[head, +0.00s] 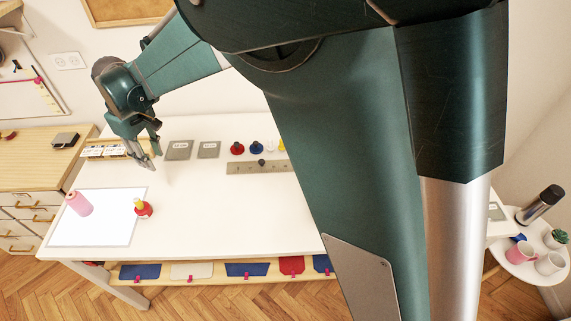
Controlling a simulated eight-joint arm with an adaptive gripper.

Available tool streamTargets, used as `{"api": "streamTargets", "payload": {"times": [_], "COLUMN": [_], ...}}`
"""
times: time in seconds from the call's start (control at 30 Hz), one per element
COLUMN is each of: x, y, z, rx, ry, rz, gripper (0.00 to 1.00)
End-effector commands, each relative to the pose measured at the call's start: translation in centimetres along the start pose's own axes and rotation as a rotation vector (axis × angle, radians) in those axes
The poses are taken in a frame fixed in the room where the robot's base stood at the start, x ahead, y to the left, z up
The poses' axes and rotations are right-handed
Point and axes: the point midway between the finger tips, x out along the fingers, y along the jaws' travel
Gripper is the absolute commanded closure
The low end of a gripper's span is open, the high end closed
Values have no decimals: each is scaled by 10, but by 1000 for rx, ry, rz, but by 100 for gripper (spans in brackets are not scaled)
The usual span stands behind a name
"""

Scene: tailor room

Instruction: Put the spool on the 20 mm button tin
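A pink thread cone (79,204) stands on the white mat at the left of the table. A small red spool-like piece with a yellow top (143,209) stands by the mat's right edge. Several spool-like pieces in red (237,148), blue (257,148), white and yellow stand at the back; my arm cuts off the view on their right. Two grey square tins (179,150) (208,149) with pale labels lie left of them; the labels are too small to read. My gripper (154,162) points down above the table's back left, its fingers apart and nothing visible between them.
A grey strip (260,167) with a dark knob lies before the back row. A labelled organiser (103,152) stands behind the gripper. The white mat (100,229) lies at left. The table's middle is clear; my arm hides its right part. Another labelled tin (495,212) shows at far right.

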Motion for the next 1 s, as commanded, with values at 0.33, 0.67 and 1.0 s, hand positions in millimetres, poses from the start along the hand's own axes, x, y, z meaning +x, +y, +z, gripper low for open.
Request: {"api": "streamTargets", "payload": {"times": [0.33, 0.67, 1.0], "x": [-58, -102, -136], "y": [60, 98, 123], "z": [82, 165, 252], "rx": [152, 290, 431], "ry": [61, 119, 178], "rz": [34, 69, 109], "gripper": [71, 71, 71]}}
